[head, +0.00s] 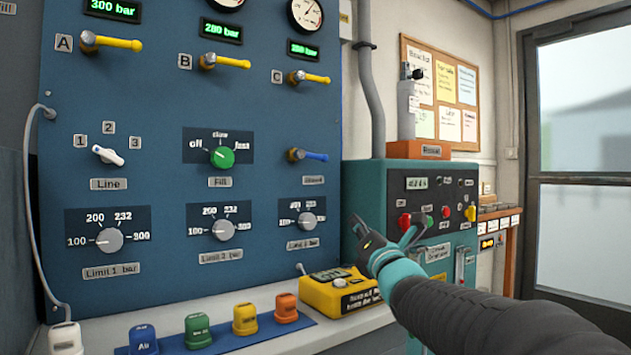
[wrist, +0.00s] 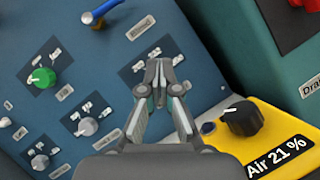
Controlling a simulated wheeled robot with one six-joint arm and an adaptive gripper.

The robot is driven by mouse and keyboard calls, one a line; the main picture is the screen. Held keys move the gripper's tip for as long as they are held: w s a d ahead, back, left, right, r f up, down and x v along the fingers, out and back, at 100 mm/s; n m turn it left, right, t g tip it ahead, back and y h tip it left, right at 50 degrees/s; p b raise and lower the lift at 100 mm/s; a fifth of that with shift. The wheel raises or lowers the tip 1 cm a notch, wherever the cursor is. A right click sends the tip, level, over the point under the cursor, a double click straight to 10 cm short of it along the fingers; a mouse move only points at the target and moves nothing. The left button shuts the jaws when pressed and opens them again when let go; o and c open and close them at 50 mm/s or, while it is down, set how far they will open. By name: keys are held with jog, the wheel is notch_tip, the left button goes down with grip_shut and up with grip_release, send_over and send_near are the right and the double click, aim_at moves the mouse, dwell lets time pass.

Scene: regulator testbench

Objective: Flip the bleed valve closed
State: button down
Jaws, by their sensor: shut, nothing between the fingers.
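The bleed valve is the small lever with a blue handle (head: 313,156) on the right side of the blue panel, above a small label too blurred to read. Its handle points right, close to level, from a brass body. In the wrist view the blue handle (wrist: 101,12) shows at the top edge, partly cut off. My gripper (head: 360,228) is below and to the right of the valve, in front of the panel's right edge, apart from the lever. In the wrist view my gripper (wrist: 159,72) has its fingertips together, with nothing held.
The Limit 3 knob (head: 307,221) lies under the valve, and a green fill knob (head: 222,157) to its left. A yellow box (head: 338,291) stands on the ledge below my gripper. A teal cabinet (head: 378,185) stands right of the panel. Several coloured caps line the ledge.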

aim_at(313, 156)
jog(key=shift+w+a+r+n+y+p, duration=0.55)
jog(key=shift+w+a+r+n+y, duration=0.45)
jog(key=shift+w+r+n, duration=0.75)
jog(key=shift+w+a+r+n+y+p, duration=0.6)
jog(key=shift+w+a+r+n+y, duration=0.45)
jog(key=shift+w+r, duration=0.7)
jog(key=shift+w+a+r+n+y+p, duration=0.55)
jog(key=shift+w+a+r+n+y, duration=0.55)
jog(key=shift+r, duration=1.05)
jog(key=shift+w+n+h, duration=0.25)
jog(key=shift+w+n, duration=0.1)
jog(key=shift+n, duration=0.15)
